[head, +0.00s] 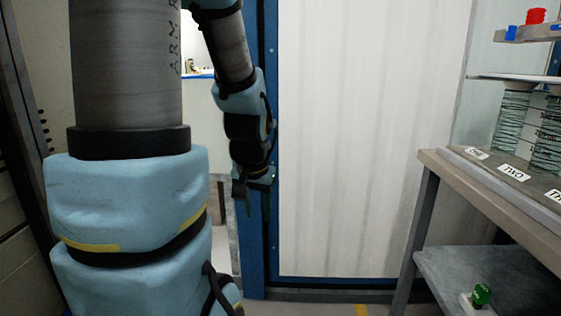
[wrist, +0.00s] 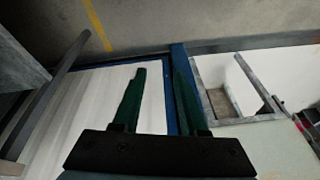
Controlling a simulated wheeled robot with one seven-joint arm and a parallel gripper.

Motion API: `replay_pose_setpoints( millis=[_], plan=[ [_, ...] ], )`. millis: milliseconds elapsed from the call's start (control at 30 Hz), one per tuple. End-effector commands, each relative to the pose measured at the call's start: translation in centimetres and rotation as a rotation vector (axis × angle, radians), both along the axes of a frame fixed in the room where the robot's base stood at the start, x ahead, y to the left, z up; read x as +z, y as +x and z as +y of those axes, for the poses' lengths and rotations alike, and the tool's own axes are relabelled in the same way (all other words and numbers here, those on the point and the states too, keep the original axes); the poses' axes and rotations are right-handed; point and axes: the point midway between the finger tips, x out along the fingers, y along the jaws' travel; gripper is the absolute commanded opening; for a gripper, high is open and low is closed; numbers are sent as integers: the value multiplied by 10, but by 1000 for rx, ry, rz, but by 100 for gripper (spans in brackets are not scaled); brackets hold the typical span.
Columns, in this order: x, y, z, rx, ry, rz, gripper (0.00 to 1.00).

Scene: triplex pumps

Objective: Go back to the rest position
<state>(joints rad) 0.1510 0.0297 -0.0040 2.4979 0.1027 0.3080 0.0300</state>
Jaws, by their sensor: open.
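My gripper (head: 254,190) hangs down at the end of my arm in the head view, in front of the blue door frame (head: 264,235). In the wrist view my gripper (wrist: 160,95) shows two green fingers standing apart. Nothing is between them. The fingers point down toward the floor. In the head view the fingertips are small and dark, partly lost against the blue frame.
A white corrugated panel (head: 365,140) fills the middle. A workbench (head: 490,190) with pump stacks (head: 512,118) labelled ONE and TWO stands at right. A green item (head: 481,293) sits on its lower shelf (head: 500,280). Grey floor (wrist: 220,18) has a yellow line.

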Motion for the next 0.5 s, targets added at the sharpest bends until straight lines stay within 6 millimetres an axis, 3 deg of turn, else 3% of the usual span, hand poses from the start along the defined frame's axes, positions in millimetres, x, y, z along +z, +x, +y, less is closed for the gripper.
replay_pose_setpoints(
  millis=[133, 200, 500],
  plan=[
    [-22, -59, 17, 189, -44, 188, 42],
    [4, -56, 15, 181, -43, 179, 42],
    [72, -54, 15, 175, -41, 175, 42]
  ],
)
